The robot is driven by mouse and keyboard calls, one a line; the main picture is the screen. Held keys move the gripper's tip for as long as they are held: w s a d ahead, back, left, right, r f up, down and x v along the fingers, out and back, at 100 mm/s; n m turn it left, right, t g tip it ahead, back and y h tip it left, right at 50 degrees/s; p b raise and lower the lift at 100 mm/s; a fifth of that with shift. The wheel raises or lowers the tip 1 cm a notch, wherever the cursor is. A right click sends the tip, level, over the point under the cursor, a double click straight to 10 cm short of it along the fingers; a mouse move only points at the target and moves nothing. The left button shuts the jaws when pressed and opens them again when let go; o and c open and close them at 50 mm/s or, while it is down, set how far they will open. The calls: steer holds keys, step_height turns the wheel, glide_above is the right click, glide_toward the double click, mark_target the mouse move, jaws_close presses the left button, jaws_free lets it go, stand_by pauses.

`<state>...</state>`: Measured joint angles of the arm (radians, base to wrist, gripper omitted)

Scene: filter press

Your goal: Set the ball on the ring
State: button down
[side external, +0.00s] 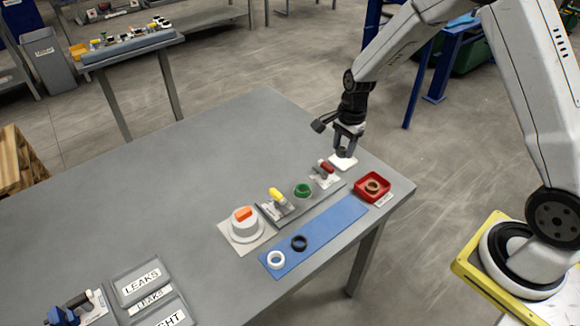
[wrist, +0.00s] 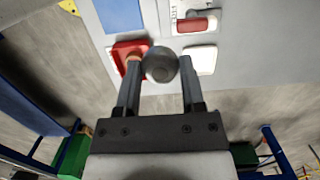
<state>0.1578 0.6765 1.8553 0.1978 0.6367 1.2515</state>
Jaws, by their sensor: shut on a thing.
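A grey metallic ball (wrist: 160,65) sits between the fingertips of my gripper (wrist: 157,70) in the wrist view. My gripper is shut on it. In the side view my gripper (side external: 346,150) points down above a white pad (side external: 343,162), near the far right table edge; the ball is hard to make out there. Several rings are in view: a white ring (side external: 276,259) and a black ring (side external: 299,243) on a blue strip (side external: 325,233), a green ring (side external: 302,190) on a grey plate, and a copper-brown ring (side external: 373,186) in a red tray (side external: 361,192).
Label plates (side external: 138,283) lie front left. The table's middle left is clear.

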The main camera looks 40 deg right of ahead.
steer(key=w+a, duration=0.5)
steer(key=a, duration=0.3)
steer(key=shift+a, duration=0.35)
steer(key=shift+f, duration=0.1)
steer(key=shift+f, duration=4.95)
steer(key=shift+f, duration=0.4)
steer(key=shift+c, duration=0.5)
jaws_free()
step_height(320, 180, up, 8)
steer(key=shift+f, duration=0.25)
